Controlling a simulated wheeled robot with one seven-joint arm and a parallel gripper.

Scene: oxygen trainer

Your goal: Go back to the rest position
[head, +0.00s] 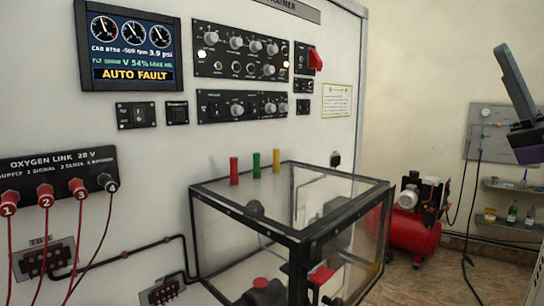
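My gripper is not clearly in view. Dark blue-grey and purple parts that look like my own arm cut into the right edge of the head view, and no fingertips can be made out there. The trainer panel (60,120) is a tall pale cabinet front across the left and middle. Its display (130,45) reads AUTO FAULT. Several numbered red plugs sit in the oxygen link box (60,168) at the left, with cables hanging down; the socket marked 4 holds a dark plug.
A clear box with a black frame (300,238) stands out from the panel at the lower middle. Red, green (256,165) and yellow cylinders rise at its back. A red compressor (412,228) sits on the floor behind it. Shelves (512,186) hang on the right wall; floor shows between.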

